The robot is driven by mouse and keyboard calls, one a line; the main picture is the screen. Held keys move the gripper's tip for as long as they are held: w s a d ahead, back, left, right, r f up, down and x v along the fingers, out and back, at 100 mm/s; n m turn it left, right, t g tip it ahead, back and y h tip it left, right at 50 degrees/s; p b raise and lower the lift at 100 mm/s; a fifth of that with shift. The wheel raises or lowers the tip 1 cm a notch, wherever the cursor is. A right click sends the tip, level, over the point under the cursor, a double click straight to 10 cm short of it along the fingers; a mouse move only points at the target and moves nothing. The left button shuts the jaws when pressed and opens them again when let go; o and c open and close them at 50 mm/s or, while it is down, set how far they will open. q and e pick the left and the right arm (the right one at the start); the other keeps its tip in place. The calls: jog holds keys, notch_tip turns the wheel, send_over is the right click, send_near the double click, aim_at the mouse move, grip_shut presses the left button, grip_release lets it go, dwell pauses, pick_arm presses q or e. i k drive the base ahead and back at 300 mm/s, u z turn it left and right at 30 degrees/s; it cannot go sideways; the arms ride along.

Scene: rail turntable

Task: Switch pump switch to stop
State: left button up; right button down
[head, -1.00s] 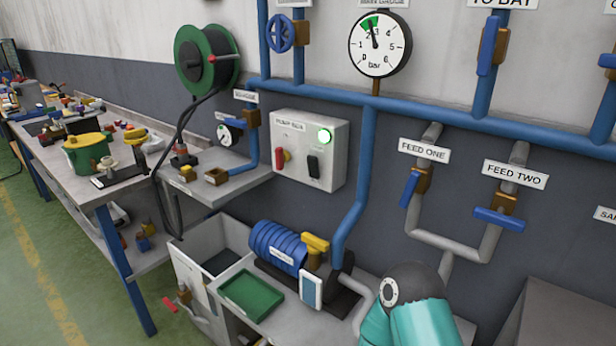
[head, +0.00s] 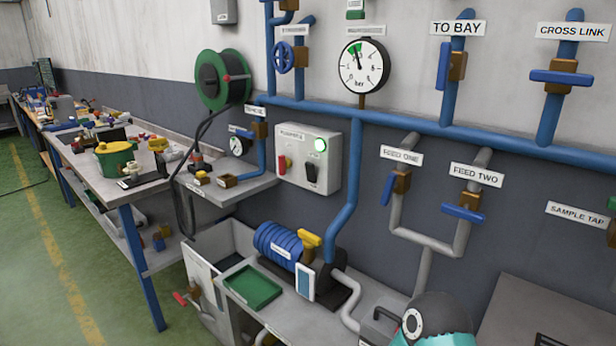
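The pump control box (head: 345,165) is a light grey box on the wall, left of the middle in the head view. Its label (head: 292,134) is too small to read surely. Nothing covers the front of the box. A teal and dark arm part of mine shows at the bottom right, well below and right of the box. I can make out neither gripper.
A blue pump (head: 272,241) with a yellow handle and a green tray (head: 253,287) are on the bench below. Blue pipes, a pressure gauge (head: 363,66) and a hose reel (head: 222,80) surround the box. The space before the box looks clear.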

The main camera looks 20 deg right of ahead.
aim_at(310, 171)
jog(key=z, duration=0.1)
jog(key=i, duration=1.15)
jog(key=u, duration=0.3)
